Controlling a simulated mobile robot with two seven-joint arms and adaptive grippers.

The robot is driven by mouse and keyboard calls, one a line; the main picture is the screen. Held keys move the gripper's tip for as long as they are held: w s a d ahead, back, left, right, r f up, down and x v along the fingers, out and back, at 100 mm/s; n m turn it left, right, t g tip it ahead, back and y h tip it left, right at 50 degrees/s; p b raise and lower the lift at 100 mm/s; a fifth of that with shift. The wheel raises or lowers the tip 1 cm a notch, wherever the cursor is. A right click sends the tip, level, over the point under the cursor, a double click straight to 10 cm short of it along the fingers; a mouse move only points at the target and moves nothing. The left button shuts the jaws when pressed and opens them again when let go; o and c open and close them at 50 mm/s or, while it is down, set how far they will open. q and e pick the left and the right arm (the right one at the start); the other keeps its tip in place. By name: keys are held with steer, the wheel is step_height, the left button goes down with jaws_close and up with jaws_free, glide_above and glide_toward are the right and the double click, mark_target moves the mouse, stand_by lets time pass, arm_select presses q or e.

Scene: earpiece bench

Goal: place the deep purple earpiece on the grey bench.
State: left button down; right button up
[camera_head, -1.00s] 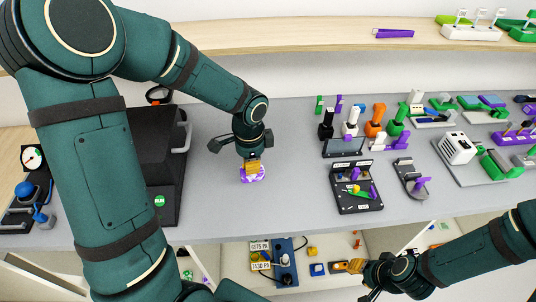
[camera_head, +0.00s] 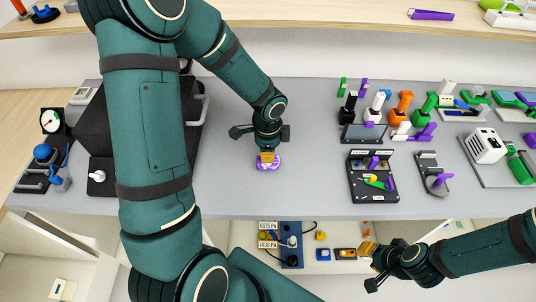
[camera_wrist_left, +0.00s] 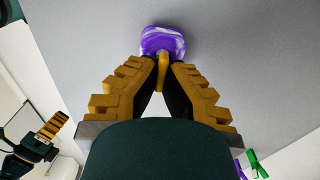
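The earpiece (camera_head: 267,164) is purple with white swirls and is over the open grey bench (camera_head: 300,190), near its front edge. In the left wrist view the earpiece (camera_wrist_left: 162,42) is just beyond my fingertips, with a yellow-orange stem between them. My left gripper (camera_head: 267,155) points down and is shut on the earpiece. I cannot tell whether the earpiece touches the bench. My right gripper (camera_head: 367,248) is empty with its fingers together, in front of the bench and to the right.
A black box (camera_head: 97,140) stands left of the gripper, partly hidden by my left arm. Black trays with small parts (camera_head: 362,192) and coloured holders (camera_head: 403,105) fill the bench's right half. Bare bench surrounds the earpiece. A shelf (camera_head: 320,22) runs along the back.

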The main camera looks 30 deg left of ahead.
arm_select(q)
steer(key=shift+w+f, duration=0.1)
steer(key=shift+f, duration=0.25)
steer(key=shift+f, duration=0.15)
steer(key=c, duration=1.1)
jaws_free()
steer(key=shift+c, duration=0.2)
